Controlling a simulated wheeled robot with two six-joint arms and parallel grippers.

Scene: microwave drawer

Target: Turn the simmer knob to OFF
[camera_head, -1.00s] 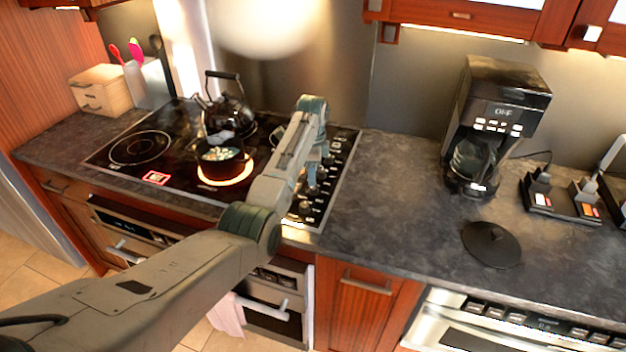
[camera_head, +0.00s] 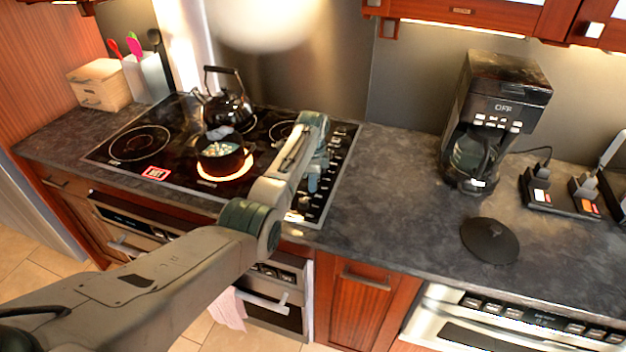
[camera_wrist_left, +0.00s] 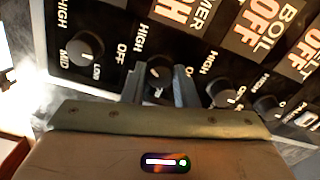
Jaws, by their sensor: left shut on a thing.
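My left gripper (camera_head: 313,184) points down over the row of knobs on the right side of the cooktop. In the left wrist view its two dark fingers (camera_wrist_left: 161,84) stand on either side of a black knob (camera_wrist_left: 159,70), closed on it. The knob's pointer is partly hidden by the fingers. My right gripper is not in view.
Other knobs sit close by, one to the left (camera_wrist_left: 85,48) and one to the right (camera_wrist_left: 222,92). A pot (camera_head: 221,158) stands on a glowing burner and a black kettle (camera_head: 228,108) behind it. A coffee maker (camera_head: 495,90) and black lid (camera_head: 490,241) are on the right counter.

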